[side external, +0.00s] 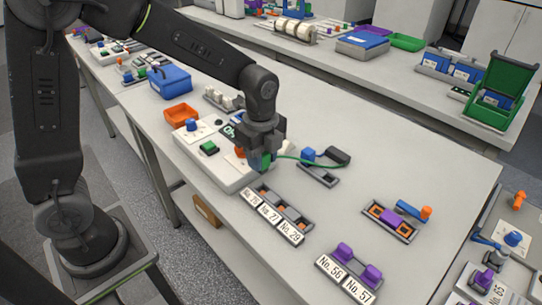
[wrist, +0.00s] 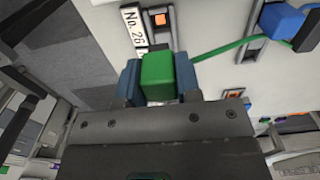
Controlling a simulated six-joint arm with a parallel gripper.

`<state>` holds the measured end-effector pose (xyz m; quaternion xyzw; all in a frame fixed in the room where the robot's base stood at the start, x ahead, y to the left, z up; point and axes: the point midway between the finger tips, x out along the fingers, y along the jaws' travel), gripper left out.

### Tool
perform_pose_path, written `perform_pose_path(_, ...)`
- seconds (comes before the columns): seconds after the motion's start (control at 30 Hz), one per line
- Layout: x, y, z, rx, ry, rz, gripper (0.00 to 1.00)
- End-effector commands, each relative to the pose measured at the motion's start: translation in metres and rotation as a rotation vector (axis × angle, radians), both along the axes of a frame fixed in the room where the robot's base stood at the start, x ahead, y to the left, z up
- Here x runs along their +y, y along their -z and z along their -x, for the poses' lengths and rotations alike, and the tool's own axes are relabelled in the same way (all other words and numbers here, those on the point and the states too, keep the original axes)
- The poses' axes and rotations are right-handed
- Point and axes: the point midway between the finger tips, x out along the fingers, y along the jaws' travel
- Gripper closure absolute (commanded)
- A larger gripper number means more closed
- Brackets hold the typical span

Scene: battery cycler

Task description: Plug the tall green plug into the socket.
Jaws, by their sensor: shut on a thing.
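My gripper (side external: 262,158) is shut on a green plug (side external: 266,161), which it holds above the table, near the front edge. In the wrist view the plug (wrist: 158,72) sits between my two blue-grey fingers (wrist: 160,85). A green cable (side external: 300,160) runs from it to the right. A grey socket rack (side external: 282,206) with orange sockets and numbered labels lies just in front of the plug in the side view. The plug's underside is hidden.
A white unit (side external: 221,165) with a green button lies left of my gripper. A blue plug and black block (side external: 337,157) stand to the right. Two purple plugs (side external: 344,252) sit in a rack at the front. Another rack (side external: 388,222) lies right. Bare table lies between.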

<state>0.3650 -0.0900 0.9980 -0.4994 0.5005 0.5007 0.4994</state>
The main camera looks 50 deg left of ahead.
Motion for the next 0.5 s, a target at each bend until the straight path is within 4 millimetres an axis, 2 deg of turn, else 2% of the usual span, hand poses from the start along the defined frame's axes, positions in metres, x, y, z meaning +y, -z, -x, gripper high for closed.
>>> perform_pose_path(0.17,0.000,0.008,0.000,-0.001,0.000,0.000,0.92)
perform_pose_path(0.5,0.000,0.039,0.000,0.000,0.000,0.000,0.92)
